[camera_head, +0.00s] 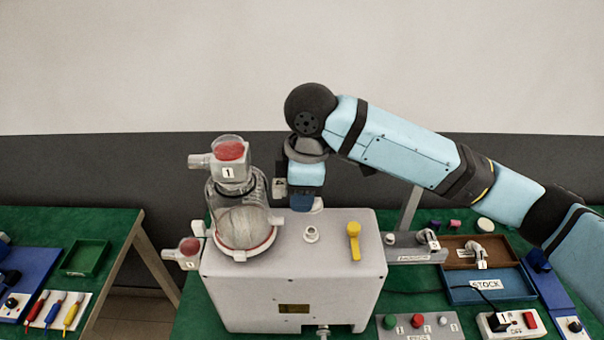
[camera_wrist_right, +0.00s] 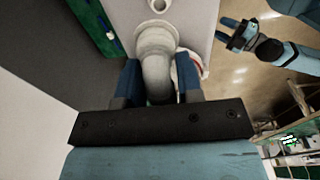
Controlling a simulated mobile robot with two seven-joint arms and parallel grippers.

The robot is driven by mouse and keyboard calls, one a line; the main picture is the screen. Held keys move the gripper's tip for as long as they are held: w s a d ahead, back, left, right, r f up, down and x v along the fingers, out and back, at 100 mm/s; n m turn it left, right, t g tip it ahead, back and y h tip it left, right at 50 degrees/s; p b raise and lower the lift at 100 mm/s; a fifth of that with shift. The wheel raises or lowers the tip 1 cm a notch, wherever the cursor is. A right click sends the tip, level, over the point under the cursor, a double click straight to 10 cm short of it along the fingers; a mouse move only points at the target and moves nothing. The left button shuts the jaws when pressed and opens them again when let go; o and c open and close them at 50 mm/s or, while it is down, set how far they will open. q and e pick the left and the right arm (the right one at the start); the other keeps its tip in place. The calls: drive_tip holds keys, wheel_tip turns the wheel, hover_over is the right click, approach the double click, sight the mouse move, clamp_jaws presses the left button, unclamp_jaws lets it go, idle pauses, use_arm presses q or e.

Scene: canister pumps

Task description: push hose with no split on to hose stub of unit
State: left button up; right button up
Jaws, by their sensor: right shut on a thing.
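The unit is a light grey box (camera_head: 290,290) on the green table, with a clear canister (camera_head: 240,215) at its left. A white ring-shaped port (camera_head: 311,234) stands open on its top; a ring also shows at the top of the right wrist view (camera_wrist_right: 158,5). My right gripper (camera_head: 302,205) is over the unit's rear top. It is shut on a pale bent hose (camera_wrist_right: 157,72), whose flared end points toward the unit. I cannot tell whether this end touches a stub. My left gripper (camera_wrist_right: 232,36) shows in the right wrist view, open and empty, away from the unit.
A yellow lever (camera_head: 354,240) stands on the unit's right. Another bent hose (camera_head: 475,250) is at the brown tray (camera_head: 455,244), behind the blue STOCK tray (camera_head: 520,287). A grey plate (camera_head: 405,247) holds a fitting. Coloured buttons (camera_head: 416,321) are in front.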

drive_tip(key=shift+w, duration=0.15)
drive_tip(key=shift+s+r, duration=0.25)
drive_tip(key=shift+s, duration=0.35)
drive_tip(key=shift+w+p, duration=0.15)
drive_tip(key=shift+p, duration=0.35)
wheel_tip(320, 180, down, 2)
drive_tip(key=shift+d, duration=0.1)
drive_tip(key=shift+f, duration=1.6)
use_arm(q)
drive_tip(key=shift+s+r, duration=0.4)
use_arm(e)
drive_tip(key=shift+f, duration=0.75)
use_arm(q)
drive_tip(key=shift+r, duration=0.15)
drive_tip(key=shift+r+p, duration=0.5)
drive_tip(key=shift+p, duration=0.2)
